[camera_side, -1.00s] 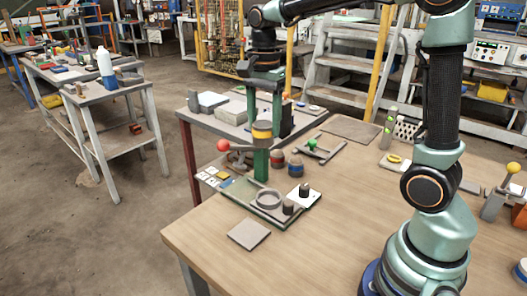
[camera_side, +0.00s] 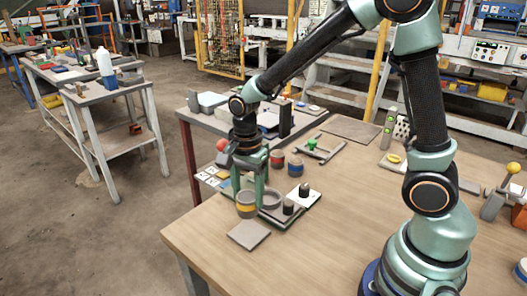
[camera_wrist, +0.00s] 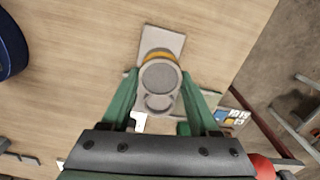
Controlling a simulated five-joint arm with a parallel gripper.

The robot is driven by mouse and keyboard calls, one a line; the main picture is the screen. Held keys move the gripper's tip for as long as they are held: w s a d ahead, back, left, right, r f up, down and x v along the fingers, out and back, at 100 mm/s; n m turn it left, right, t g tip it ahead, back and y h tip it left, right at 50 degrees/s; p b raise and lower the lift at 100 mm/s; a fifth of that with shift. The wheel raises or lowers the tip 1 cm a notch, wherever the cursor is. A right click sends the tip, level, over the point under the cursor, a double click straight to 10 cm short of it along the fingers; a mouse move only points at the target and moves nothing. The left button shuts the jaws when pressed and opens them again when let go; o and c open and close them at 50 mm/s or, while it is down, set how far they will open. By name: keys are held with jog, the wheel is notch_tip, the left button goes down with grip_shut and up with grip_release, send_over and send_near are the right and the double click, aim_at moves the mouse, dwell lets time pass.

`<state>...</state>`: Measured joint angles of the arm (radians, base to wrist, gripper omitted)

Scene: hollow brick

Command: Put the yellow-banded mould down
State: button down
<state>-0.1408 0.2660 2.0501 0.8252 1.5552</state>
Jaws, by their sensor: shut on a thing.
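The yellow-banded mould (camera_side: 246,206), a grey cup with a yellow band, is between the green fingers of my gripper (camera_side: 250,198). In the wrist view the mould (camera_wrist: 160,76) shows its round grey top, with my gripper (camera_wrist: 159,76) shut on it. It is low, by the left end of the green-edged tray (camera_side: 272,219) and near the grey square pad (camera_side: 248,236). In the wrist view it overlaps the edge of the pad (camera_wrist: 166,38). I cannot tell whether its underside touches anything.
A grey ring (camera_side: 271,198) and a small dark cylinder (camera_side: 288,208) are at the tray, close right of the mould. A white card (camera_side: 311,197) bears a dark knob. Red-banded (camera_side: 277,159) and blue-banded (camera_side: 295,168) moulds stand behind. The table's front middle is clear.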

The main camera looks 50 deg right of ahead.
jog(key=shift+f, duration=3.35)
jog(key=shift+c, duration=0.7)
grip_release()
jog(key=shift+f, duration=0.15)
